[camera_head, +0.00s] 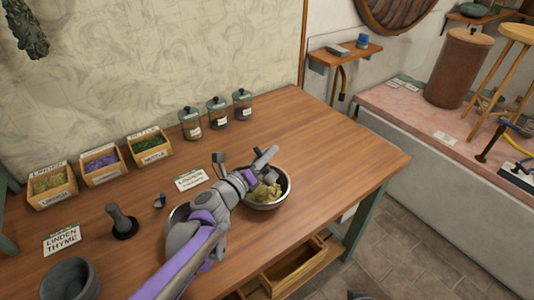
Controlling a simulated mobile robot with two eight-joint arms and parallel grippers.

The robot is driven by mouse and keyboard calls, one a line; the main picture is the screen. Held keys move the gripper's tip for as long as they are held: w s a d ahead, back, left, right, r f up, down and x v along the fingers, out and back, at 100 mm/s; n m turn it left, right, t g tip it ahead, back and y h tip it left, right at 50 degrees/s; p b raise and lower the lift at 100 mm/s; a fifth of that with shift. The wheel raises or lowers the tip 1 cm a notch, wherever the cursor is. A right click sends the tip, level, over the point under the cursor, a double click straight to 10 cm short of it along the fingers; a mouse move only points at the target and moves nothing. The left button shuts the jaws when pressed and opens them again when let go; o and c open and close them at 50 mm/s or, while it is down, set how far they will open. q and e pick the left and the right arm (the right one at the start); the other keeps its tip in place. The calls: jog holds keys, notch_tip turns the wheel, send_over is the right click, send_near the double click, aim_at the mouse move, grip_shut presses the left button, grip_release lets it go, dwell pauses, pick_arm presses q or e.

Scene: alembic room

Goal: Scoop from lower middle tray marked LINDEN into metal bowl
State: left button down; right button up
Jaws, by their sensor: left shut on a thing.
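The metal bowl (285,200) stands on the table right of centre, with yellow-green dried leaves (266,191) in it. My left gripper (247,179) is over the bowl's left rim and shut on a grey tool (264,158), whose end points up and to the right. The tool looks like a scoop, but my gripper hides most of it. A wooden tray marked LINDEN (53,197) with yellow-green contents is at the far left of a row of three. My right gripper is not in view.
Purple-filled (103,173) and green NETTLE (152,155) trays stand beside it. Three lidded jars (217,114) stand at the back. A pestle-like tool (121,220), label cards (62,238) and a grey mortar (68,280) are at left. A drawer (296,270) is open below the front edge.

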pick_arm(q)
jog(key=shift+r, duration=0.1)
notch_tip(320, 180, up, 3)
jog(key=m+p, duration=0.5)
jog(key=m, duration=0.7)
jog(key=shift+p, duration=0.35)
